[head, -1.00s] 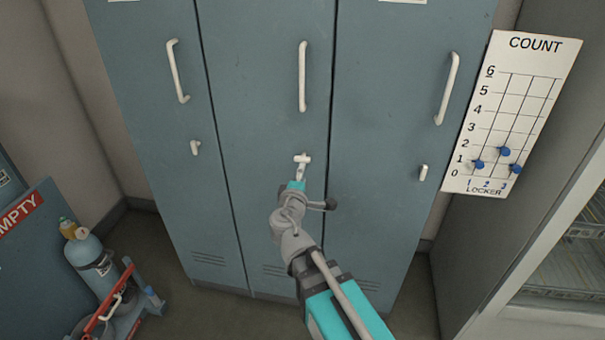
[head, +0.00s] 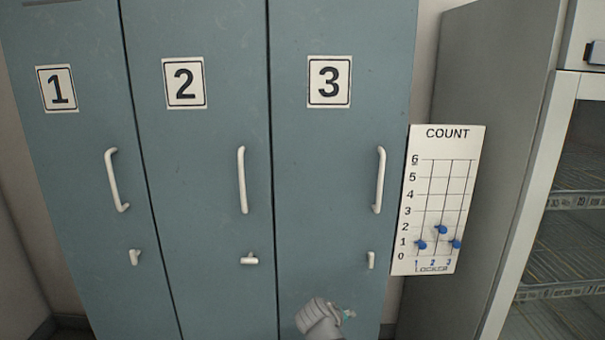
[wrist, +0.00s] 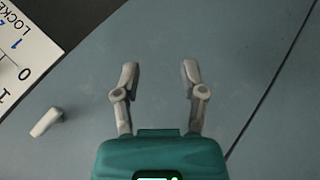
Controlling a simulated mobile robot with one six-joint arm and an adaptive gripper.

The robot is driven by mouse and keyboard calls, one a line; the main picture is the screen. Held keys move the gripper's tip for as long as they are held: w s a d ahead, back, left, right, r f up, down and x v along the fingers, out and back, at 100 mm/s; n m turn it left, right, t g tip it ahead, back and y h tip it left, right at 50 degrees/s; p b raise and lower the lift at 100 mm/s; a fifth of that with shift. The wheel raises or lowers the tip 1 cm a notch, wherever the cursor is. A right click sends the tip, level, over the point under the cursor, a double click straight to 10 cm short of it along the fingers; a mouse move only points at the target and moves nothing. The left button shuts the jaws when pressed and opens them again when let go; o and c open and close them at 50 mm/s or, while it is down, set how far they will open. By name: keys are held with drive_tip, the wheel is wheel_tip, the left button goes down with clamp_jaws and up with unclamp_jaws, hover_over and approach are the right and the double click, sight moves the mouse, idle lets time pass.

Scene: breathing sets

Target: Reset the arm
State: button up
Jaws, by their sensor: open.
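My gripper (wrist: 159,72) shows in the wrist view with its two grey fingers spread and nothing between them. It faces the blue-grey front of locker 3 (head: 325,190), apart from the latch. In the head view my arm's grey wrist shows low in front of locker 3; the fingers cannot be made out there. The locker 3 latch (head: 371,260) is upright and also shows left of the fingers in the wrist view (wrist: 46,122). The locker 2 latch (head: 249,259) lies sideways. The locker 1 latch (head: 134,257) is upright. All three doors look shut.
A white COUNT board (head: 436,200) with three blue sliders hangs right of locker 3; the middle slider (head: 441,230) is highest. White door handles, such as the locker 2 handle (head: 242,180), stick out. A glass-fronted cabinet (head: 555,220) stands at the right.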

drive_tip(key=s+d+f+m+g+y, duration=0.5)
drive_tip(key=s+d+f+g+y, duration=0.15)
drive_tip(key=s, duration=0.35)
wheel_tip(320, 180, up, 16)
drive_tip(key=p, duration=1.5)
drive_tip(key=shift+a+g, duration=0.35)
drive_tip(key=shift+g, duration=0.1)
